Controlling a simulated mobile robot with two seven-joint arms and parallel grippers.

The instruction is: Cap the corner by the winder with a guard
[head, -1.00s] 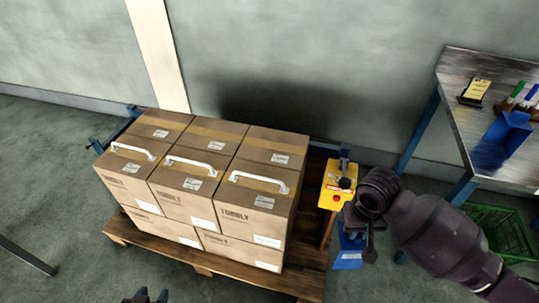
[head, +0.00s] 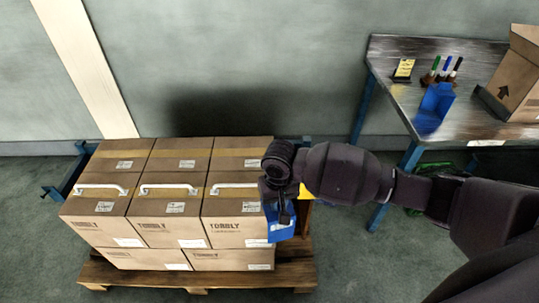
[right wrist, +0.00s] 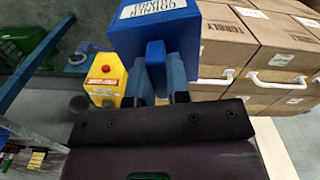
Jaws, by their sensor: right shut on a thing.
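My right gripper (head: 282,203) is shut on a blue corner guard (head: 281,230). In the right wrist view the guard (right wrist: 150,35) has a white printed label and a tab between the fingers (right wrist: 165,85). The guard is held at the right front corner of the stacked cartons (head: 230,228); I cannot tell whether it touches them. The yellow winder (head: 306,193) is mostly hidden behind my right arm in the head view. In the right wrist view the winder (right wrist: 105,78) shows a red button and stands left of the guard. My left gripper is not in view.
The cartons, with white strips (head: 170,190) on their tops, stand on a wooden pallet (head: 180,278). A bench (head: 385,58) at right holds markers, a blue item (head: 434,110) and an open carton (head: 515,85). A green crate (right wrist: 20,45) is beneath it.

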